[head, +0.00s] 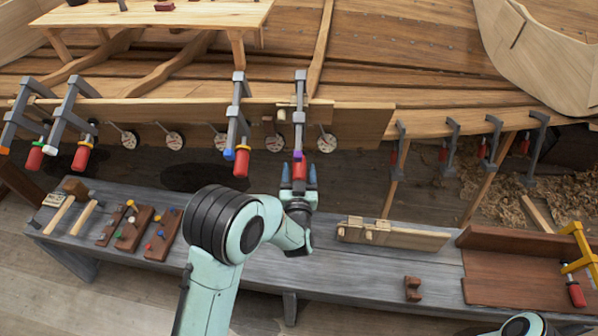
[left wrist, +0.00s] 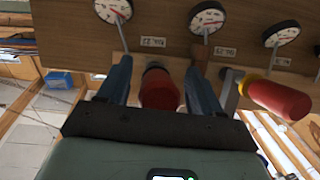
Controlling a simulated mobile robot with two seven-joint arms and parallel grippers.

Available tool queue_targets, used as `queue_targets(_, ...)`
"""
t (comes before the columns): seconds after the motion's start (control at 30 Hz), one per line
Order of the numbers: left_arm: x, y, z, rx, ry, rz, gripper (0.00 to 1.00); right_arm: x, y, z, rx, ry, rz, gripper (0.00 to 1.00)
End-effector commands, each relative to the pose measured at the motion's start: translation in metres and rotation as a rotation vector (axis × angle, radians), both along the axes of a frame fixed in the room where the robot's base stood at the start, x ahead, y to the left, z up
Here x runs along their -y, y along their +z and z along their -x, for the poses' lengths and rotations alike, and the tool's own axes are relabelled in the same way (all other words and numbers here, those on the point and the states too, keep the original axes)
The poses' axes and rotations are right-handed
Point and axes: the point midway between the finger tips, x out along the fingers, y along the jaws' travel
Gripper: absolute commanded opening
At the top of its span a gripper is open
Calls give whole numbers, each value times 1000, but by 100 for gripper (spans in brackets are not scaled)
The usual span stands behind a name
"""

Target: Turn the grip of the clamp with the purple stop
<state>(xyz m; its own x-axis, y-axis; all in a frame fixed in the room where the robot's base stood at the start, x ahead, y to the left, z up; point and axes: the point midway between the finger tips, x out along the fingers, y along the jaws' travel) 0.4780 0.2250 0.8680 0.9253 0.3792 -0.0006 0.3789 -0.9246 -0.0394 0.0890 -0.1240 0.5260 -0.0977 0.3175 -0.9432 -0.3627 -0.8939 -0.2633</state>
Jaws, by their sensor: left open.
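The clamp with the purple stop (head: 298,153) hangs on the plank at the hull's edge, in the middle of the head view. Its red grip (head: 299,170) points down and also shows in the left wrist view (left wrist: 160,90). My left gripper (head: 298,178) is open, with one blue finger on each side of this red grip. In the left wrist view, the grip stands between my fingers (left wrist: 160,88), with a visible gap on both sides. My right gripper is not in view.
A neighbouring clamp with a yellow stop (head: 242,148) hangs close on the left; its red grip (left wrist: 280,98) is near my finger. Dial gauges (head: 327,143) sit along the plank (head: 360,120). Below is a grey bench (head: 345,265) with tools and a wooden block (head: 413,288).

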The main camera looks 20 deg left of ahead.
Motion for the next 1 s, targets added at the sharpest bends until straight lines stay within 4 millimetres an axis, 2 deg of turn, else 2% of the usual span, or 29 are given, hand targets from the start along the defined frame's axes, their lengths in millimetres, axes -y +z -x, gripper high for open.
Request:
queue_targets(0.17, 0, 0, 0, 0, 0, 0, 65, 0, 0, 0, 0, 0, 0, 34)
queue_targets(0.23, 0, 0, 0, 0, 0, 0, 49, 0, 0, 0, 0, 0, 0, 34)
queue_targets(0.33, 0, 0, 0, 0, 0, 0, 16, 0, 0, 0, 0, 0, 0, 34)
queue_targets(0.37, 0, 0, 0, 0, 0, 0, 14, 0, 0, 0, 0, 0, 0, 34)
queue_targets(0.67, 0, 0, 0, -9, 11, -24, 13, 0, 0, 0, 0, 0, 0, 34)
queue_targets(1.0, 0, 1, 1, -78, 83, -202, 13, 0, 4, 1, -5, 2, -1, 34)
